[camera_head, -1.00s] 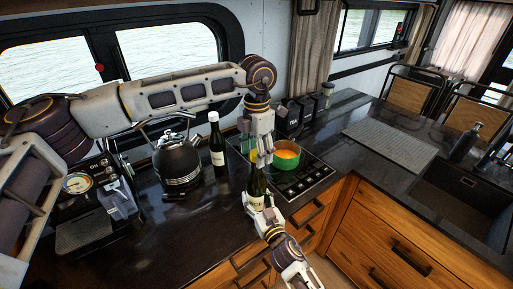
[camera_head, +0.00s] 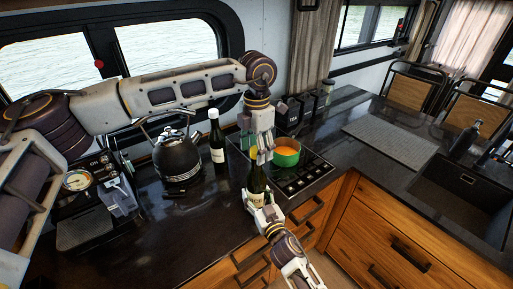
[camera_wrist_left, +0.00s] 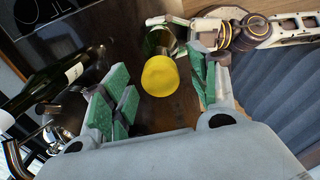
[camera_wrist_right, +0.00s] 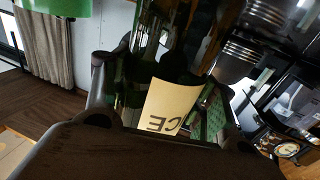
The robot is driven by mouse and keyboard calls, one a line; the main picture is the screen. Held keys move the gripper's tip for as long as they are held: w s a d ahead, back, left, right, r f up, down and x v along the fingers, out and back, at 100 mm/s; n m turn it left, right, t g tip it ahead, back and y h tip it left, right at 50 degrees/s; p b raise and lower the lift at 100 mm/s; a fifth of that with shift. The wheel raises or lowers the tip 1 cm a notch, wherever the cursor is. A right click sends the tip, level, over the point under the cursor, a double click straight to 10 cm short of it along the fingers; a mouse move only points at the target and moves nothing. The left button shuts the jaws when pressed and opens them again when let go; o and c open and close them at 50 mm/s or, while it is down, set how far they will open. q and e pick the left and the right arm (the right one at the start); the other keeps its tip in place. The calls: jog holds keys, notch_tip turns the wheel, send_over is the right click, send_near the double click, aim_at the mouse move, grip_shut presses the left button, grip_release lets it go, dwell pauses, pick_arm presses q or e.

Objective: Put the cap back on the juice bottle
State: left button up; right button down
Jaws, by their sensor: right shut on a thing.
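The dark green juice bottle (camera_head: 256,186) stands upright below my left gripper in the head view. My right gripper (camera_head: 262,208) is shut around its lower part. The bottle's pale label (camera_wrist_right: 168,106) fills the middle of the right wrist view. The yellow cap (camera_wrist_left: 160,75) shows between the fingers of my left gripper (camera_wrist_left: 163,88), with a gap on each side, and the bottle (camera_wrist_left: 160,40) shows behind it. My left gripper (camera_head: 263,156) is open, pointing down over the bottle top. I cannot tell whether the cap is seated on the neck, which is hidden.
A dark wine bottle (camera_head: 217,145) and a black kettle (camera_head: 177,158) stand left of the grippers. A green pot (camera_head: 286,153) with orange contents sits on the hob (camera_head: 312,177) just right. A coffee machine stands at left. Free counter lies at front left.

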dwell(0.3)
pick_arm(q)
notch_tip(320, 180, up, 12)
dwell(0.8)
pick_arm(e)
jog(key=shift+c, duration=1.9)
grip_release()
jog(key=v, duration=1.2)
pick_arm(q)
jog(key=shift+f, duration=0.1)
